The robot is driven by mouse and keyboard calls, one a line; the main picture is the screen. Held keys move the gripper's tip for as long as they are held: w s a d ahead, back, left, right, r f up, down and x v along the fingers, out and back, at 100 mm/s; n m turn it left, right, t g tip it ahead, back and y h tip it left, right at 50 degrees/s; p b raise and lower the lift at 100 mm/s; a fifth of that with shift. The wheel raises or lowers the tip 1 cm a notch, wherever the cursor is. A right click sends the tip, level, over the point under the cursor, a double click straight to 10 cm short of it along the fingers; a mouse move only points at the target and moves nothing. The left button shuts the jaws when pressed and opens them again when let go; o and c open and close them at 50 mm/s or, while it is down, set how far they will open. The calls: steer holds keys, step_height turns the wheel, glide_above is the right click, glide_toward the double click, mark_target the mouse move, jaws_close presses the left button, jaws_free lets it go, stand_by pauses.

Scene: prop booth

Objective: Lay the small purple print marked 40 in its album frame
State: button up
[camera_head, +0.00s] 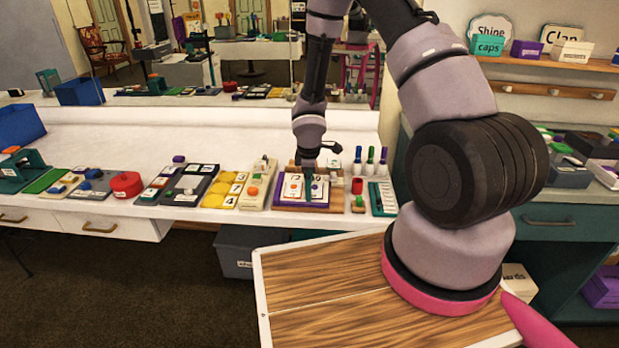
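My gripper (309,188) points down over a purple-edged board with white pages (287,203), which looks like the album, on the white counter. The fingers are small and partly dark, and I cannot tell whether they are open or shut or hold anything. The pages carry small dark marks and orange spots, too small to read. I cannot make out a small purple print marked 40. My gripper and wrist hide part of the right page.
Left of the album stand a beige board (258,192), a yellow numbered tray (223,190) and grey trays (188,186). To its right are a red cylinder (357,186), capped markers (370,160) and a teal board (382,200). A mirror stands behind the counter.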

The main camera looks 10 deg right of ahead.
step_height(320, 180, up, 10)
steer(key=s, duration=0.1)
steer(key=shift+s+a+r, duration=0.2)
steer(key=s+d+r+m+t+h, duration=0.15)
steer(key=d+r+m, duration=0.25)
steer(key=r, duration=0.6)
steer(key=s+d+r+m, duration=0.3)
steer(key=d+r+m, duration=0.15)
steer(key=r, duration=0.65)
steer(key=s+a+r+m+t+y, duration=0.2)
steer(key=s+r+m+t+y, duration=0.2)
steer(key=s+r+m, duration=0.6)
steer(key=s+r, duration=0.5)
steer(key=s, duration=0.1)
steer(key=shift+s+a+r, duration=0.2)
steer(key=shift+s+r, duration=0.1)
steer(key=shift+r, duration=0.1)
